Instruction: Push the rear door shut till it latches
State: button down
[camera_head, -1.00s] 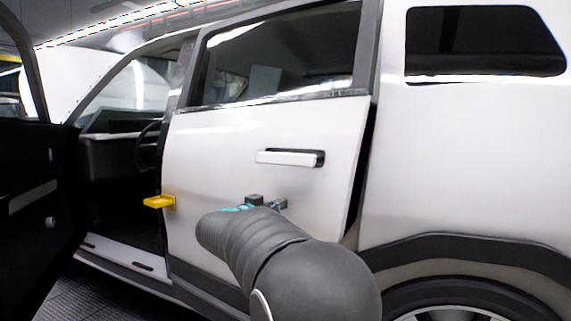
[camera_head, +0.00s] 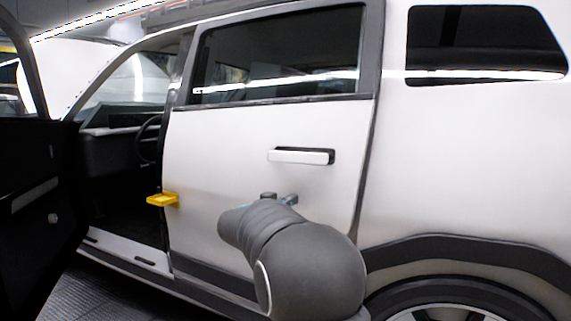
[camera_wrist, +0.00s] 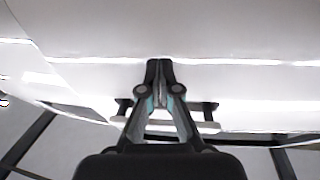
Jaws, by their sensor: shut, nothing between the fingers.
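The white rear door (camera_head: 225,150) is in the middle of the head view. It lies almost flush with the body, with only a thin dark line at its right edge. Its handle (camera_head: 302,156) is a white bar above my gripper. My gripper (camera_head: 279,199) is at the door's outer face below the handle, partly hidden by my arm. In the wrist view my gripper (camera_wrist: 159,68) is shut and empty, its fingertips at the white door panel (camera_wrist: 240,35). I cannot tell whether the latch has caught.
The front door (camera_head: 35,200) stands wide open at the left, showing the dark cabin. A yellow bracket (camera_head: 162,199) sticks out at the rear door's left edge. The rear wheel (camera_head: 450,300) is at the lower right.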

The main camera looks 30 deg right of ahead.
aim_at(299, 196)
jog(key=shift+w+d+n+t, duration=0.2)
jog(key=shift+w+d, duration=0.2)
jog(key=shift+d, duration=0.3)
jog(key=shift+w+d+n+t, duration=0.1)
jog(key=shift+w+d+t, duration=0.1)
jog(key=shift+w+d, duration=0.35)
jog(key=shift+s+d, duration=0.1)
jog(key=shift+d, duration=0.15)
jog(key=shift+w+d+n+t+y, duration=0.2)
jog(key=shift+w+d, duration=0.2)
jog(key=shift+d, duration=0.25)
jog(key=shift+w+d+n+t+y, duration=0.1)
jog(key=shift+w+d+t+y, duration=0.1)
jog(key=shift+w+d, duration=0.3)
jog(key=shift+d, duration=0.15)
jog(key=shift+d, duration=0.15)
jog(key=v, duration=1)
dwell(0.4)
